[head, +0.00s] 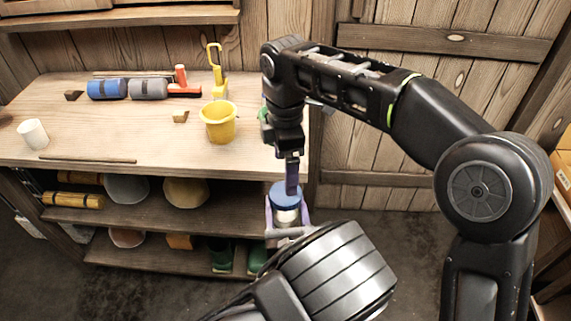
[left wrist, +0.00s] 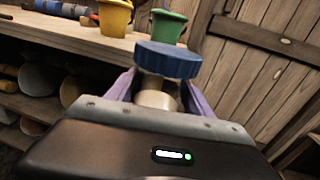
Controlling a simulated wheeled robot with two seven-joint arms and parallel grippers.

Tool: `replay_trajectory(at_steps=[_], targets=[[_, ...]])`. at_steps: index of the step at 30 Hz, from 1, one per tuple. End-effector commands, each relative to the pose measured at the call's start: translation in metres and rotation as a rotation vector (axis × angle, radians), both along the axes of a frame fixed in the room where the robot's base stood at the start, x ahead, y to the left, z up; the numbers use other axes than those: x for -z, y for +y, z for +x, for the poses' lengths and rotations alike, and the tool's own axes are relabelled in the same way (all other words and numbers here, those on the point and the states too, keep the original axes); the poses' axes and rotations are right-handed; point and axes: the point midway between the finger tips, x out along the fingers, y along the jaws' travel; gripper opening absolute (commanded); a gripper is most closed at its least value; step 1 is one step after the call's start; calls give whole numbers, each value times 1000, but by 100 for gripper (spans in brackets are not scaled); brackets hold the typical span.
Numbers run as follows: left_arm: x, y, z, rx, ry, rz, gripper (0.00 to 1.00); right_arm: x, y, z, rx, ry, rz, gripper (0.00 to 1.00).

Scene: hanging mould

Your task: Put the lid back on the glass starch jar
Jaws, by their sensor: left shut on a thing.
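The glass starch jar (head: 286,217) is pale inside and stands between the purple fingers of my left gripper (head: 286,211), which is shut on it. It also shows in the left wrist view (left wrist: 157,97). The round blue lid (head: 281,196) is at the jar's top. In the left wrist view the lid (left wrist: 168,60) looks wider than the jar and a little off to the right; whether it is seated I cannot tell. My right gripper (head: 292,190) points down in front of the lid in the head view, partly covering it. Its finger opening is unclear, and it is absent from the left wrist view.
The workbench (head: 150,190) carries a yellow bucket (head: 219,123), a white cup (head: 33,134) and tools. A green bucket (left wrist: 167,27) is mostly hidden by my right arm in the head view. The jar is near the bench's right front corner.

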Motion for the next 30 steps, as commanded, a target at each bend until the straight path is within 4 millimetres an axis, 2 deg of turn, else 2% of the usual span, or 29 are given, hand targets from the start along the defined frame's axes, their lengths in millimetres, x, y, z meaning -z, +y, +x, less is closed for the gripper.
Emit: replay_trajectory(at_steps=[6,18,23,30], targets=[[-1,0,0,0,-1,0,0,0,0,0,-112,1,-2,86],[0,0,0,0,-1,0,0,4,0,0,-111,3,-2,86],[0,0,0,0,-1,0,0,18,-1,0,-110,4,-3,86],[-1,0,0,0,-1,0,0,52,-1,-1,-109,4,-3,86]])
